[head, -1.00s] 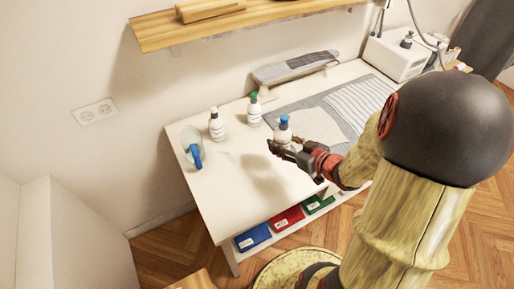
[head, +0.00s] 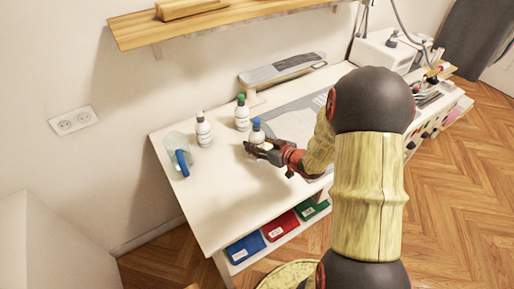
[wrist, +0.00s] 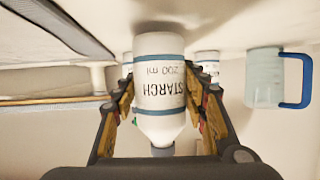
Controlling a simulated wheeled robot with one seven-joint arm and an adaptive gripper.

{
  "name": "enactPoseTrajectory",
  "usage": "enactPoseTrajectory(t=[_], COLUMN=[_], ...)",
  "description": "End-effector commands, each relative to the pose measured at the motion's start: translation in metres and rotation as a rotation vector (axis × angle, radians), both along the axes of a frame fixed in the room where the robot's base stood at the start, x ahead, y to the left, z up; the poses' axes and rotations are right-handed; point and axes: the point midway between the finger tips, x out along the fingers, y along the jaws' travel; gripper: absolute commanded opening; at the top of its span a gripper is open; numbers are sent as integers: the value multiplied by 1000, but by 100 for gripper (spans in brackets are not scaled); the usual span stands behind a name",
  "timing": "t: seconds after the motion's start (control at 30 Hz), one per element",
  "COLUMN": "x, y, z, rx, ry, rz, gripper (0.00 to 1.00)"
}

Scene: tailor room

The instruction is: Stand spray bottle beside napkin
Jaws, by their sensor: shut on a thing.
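A white spray bottle (head: 257,133) with a blue cap is in my gripper (head: 262,149), over the front left part of the white table. In the wrist view my gripper (wrist: 160,112) is shut around the bottle (wrist: 160,85), which reads "STARCH 200 ml" upside down in the picture. I cannot tell whether its base touches the table. Grey and white cloth (head: 290,122) lies flat to the right of the bottle, partly hidden by my arm. I cannot tell which part of it is the napkin.
A clear jug (head: 177,150) with a blue handle is at the table's left end. A small ironing board (head: 283,68) stands at the back. The front left tabletop (head: 215,185) is clear.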

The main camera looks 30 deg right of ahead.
Motion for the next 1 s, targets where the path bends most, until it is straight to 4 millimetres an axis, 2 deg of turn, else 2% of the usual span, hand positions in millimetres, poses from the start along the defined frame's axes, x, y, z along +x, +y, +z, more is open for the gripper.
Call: enactPoseTrajectory(t=[0.07,0.47,0.5,0.8,1.0], x=[1,1,0,0,0], y=[-1,-1,-1,-1,-1], z=[-11,-13,-14,-13,-13], rx=[0,0,0,0,0], ry=[-3,-3,-1,-1,-1], rz=[-1,-2,-1,-1,-1], gripper=[3,3,45,62,62])
